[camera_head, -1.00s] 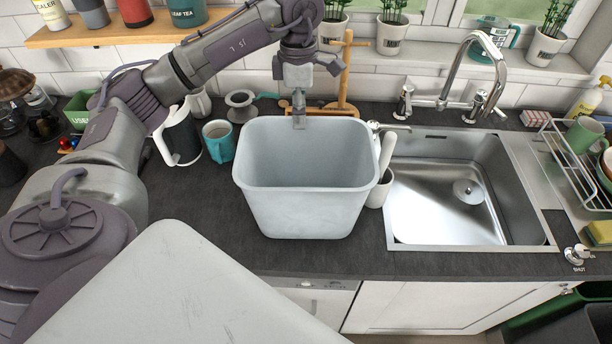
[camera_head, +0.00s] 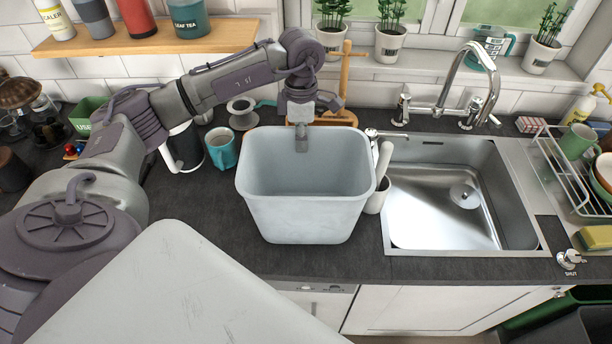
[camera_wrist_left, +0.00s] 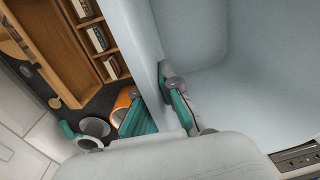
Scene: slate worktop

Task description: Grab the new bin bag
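A pale grey, open-topped bin (camera_head: 305,220) stands on the dark worktop, left of the sink. Its visible inside looks empty, with no bag in it. I cannot make out a bin bag in either view. My left gripper (camera_head: 301,143) points down at the middle of the bin's back rim. In the left wrist view the teal-padded fingers (camera_wrist_left: 158,110) lie on either side of the bin wall (camera_wrist_left: 260,90), one inside and one outside. They look apart; firm contact with the wall does not show. My right gripper is not in view.
A teal mug (camera_head: 221,150) and a white jug (camera_head: 183,148) stand left of the bin. A white holder (camera_head: 376,197) stands close at its right, before the sink (camera_head: 440,250). A wooden stand (camera_head: 345,85) is behind. The worktop in front of the bin is clear.

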